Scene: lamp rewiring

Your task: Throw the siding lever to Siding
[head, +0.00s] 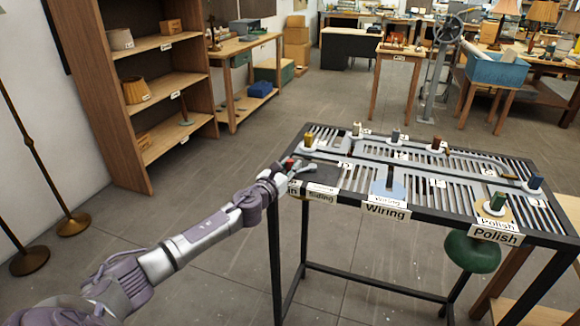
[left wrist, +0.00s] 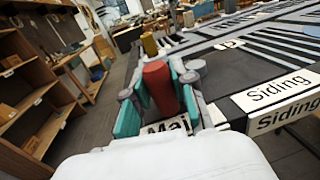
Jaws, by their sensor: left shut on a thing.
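The siding lever's red handle (left wrist: 160,88) stands between the fingers of my left gripper (left wrist: 162,98) in the left wrist view, and the gripper is shut on it. In the head view the left gripper (head: 284,170) is at the near left corner of the rail table (head: 350,202), with a bit of red showing at its fingers. A "Siding" label (head: 322,190) is just right of the gripper; it also shows large in the left wrist view (left wrist: 282,90). A label partly hidden by the handle and fingers reads "Ma". My right gripper is not in view.
Several coloured pegs on white bases stand on the table, including a yellow one (head: 308,140) and a green one (head: 497,202). "Wiring" (head: 386,211) and "Polish" (head: 495,235) labels hang on the front edge. A wooden shelf (head: 150,90) stands at left.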

